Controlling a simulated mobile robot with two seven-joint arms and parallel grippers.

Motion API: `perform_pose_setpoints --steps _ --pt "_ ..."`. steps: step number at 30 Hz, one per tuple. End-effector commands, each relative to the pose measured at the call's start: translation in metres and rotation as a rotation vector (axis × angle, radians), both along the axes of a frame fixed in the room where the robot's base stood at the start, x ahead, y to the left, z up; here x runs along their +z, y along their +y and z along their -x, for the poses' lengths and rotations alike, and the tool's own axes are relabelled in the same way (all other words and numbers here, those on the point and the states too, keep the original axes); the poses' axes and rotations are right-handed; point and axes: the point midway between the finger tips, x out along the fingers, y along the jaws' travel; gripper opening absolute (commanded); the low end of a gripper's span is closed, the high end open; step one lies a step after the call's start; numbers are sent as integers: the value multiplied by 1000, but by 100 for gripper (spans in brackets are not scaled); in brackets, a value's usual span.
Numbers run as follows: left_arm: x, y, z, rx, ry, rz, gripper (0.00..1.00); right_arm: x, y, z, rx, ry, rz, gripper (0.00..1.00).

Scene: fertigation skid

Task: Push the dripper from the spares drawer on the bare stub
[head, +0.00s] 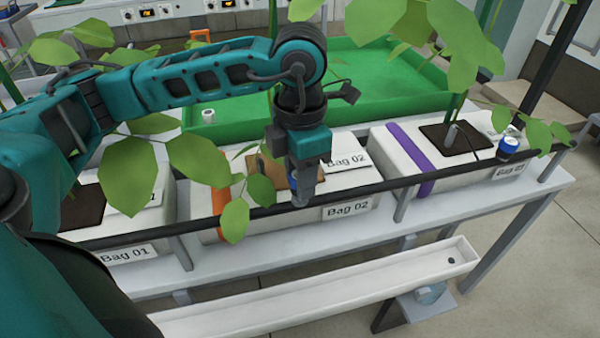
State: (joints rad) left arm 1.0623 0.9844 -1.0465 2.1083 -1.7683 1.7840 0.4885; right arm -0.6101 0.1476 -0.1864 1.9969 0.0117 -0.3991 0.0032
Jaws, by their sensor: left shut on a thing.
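My left gripper (302,196) points down at the black supply pipe (370,187) in front of Bag 02. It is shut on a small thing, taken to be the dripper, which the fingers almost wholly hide. The fingertips are at the pipe in this view; I cannot tell whether the thing touches it. The bare stub cannot be made out and may be behind the fingers. A fitted blue-capped dripper (508,148) sits on the pipe at Bag 03. The spares drawer and my right gripper are not in view.
White grow bags Bag 01 (157,205), Bag 02 (357,202) and Bag 03 (480,185) lie on the bench behind the pipe. Leaves hang close around my left gripper. A green tray (400,110) stands behind, and a white gutter (330,296) runs below in front.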

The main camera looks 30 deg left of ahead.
Motion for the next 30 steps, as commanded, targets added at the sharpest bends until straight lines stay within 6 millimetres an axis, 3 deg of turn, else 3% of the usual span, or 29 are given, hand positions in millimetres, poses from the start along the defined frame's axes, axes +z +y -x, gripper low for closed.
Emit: perform_pose_setpoints --steps 30 --pt "-8 0 0 0 0 0 3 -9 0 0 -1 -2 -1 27"
